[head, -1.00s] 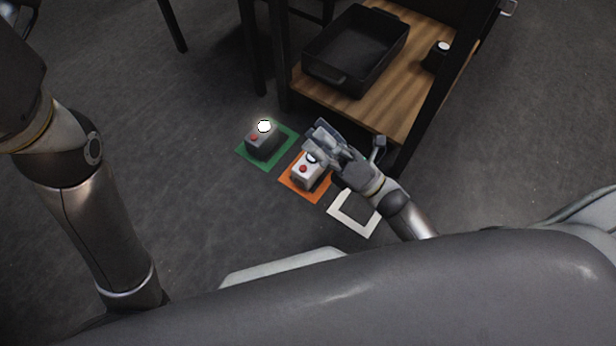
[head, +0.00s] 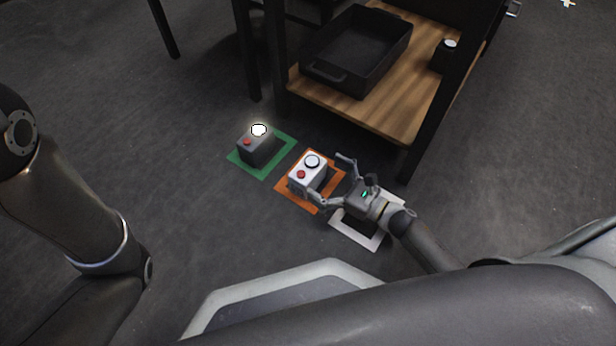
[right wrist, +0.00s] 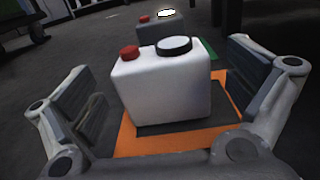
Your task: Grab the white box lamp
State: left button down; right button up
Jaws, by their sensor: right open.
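The white box lamp (head: 308,174) stands upright on an orange-bordered mat (head: 296,198) in the head view. It has a red button and a round unlit lamp on top. In the right wrist view the white box lamp (right wrist: 165,88) sits between the open fingers, with a gap to each. My right gripper (head: 330,178) is open, low to the floor, its fingers reaching around the box from the right. In the head view no left gripper shows, only part of my left arm.
A dark box (head: 256,148) with a lit lamp stands on a green mat (head: 277,168) to the left. A white-bordered mat (head: 350,240) lies under my right wrist. A wooden shelf (head: 385,112) behind holds a black tray (head: 340,78) and a dark box lamp (head: 445,55).

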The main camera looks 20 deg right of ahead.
aim_at(308, 166)
jog(key=b+x, duration=0.3)
jog(key=x, duration=0.1)
jog(key=shift+w+a+r, duration=0.1)
jog(key=shift+w+a, duration=0.1)
jog(key=shift+a, duration=0.05)
jog(key=shift+w+a+r, duration=0.1)
jog(key=shift+w+a, duration=0.1)
jog(key=shift+r, duration=0.1)
jog(key=c, duration=1.2)
jog(key=shift+o, duration=0.2)
jog(key=shift+r, duration=0.1)
